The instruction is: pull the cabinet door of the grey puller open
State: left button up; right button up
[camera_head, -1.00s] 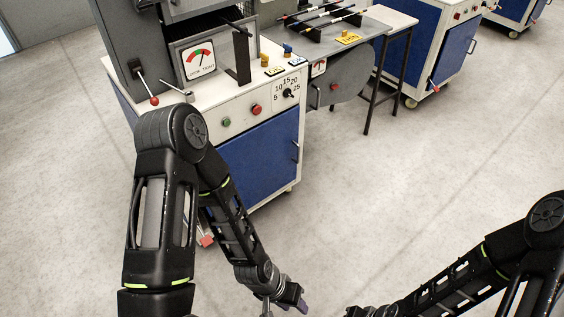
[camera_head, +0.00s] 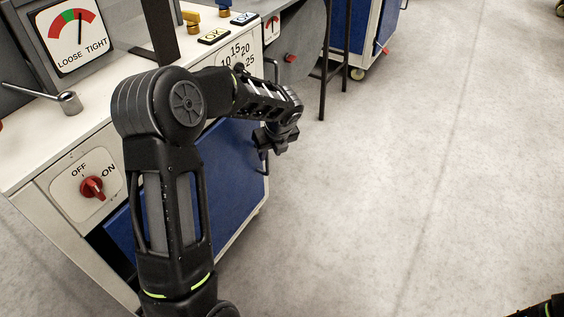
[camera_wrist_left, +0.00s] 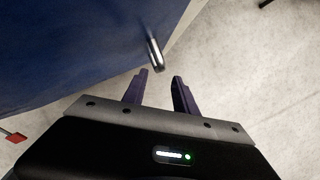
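The blue cabinet door (camera_head: 230,175) is on the front of the white-topped cabinet, partly hidden behind my left arm in the head view. It looks shut. In the left wrist view the door (camera_wrist_left: 75,50) fills the upper left, and its metal bar handle (camera_wrist_left: 155,53) stands out near the door's edge. My left gripper (camera_wrist_left: 160,76) is open, its two dark purple fingers just short of the handle's near end, with nothing between them. In the head view the left gripper (camera_head: 266,145) is in front of the door's right side; its fingers are hard to make out.
The white cabinet top (camera_head: 60,130) carries a LOOSE/TIGHT gauge (camera_head: 72,35) and a metal lever (camera_head: 68,102). A red ON/OFF switch (camera_head: 92,187) is on the front. A second blue cabinet (camera_head: 362,25) stands behind. The grey floor (camera_head: 400,200) to the right is clear.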

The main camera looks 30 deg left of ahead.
aim_at(268, 161)
pick_arm(q)
jog(key=shift+r, duration=0.15)
jog(key=b+x, duration=0.3)
jog(key=x, duration=0.3)
jog(key=shift+s+f, duration=0.1)
jog(key=shift+f, duration=0.35)
jog(key=shift+a+f, duration=0.25)
jog(key=shift+f, duration=0.25)
jog(key=shift+c, duration=0.4)
grip_shut()
dwell(0.4)
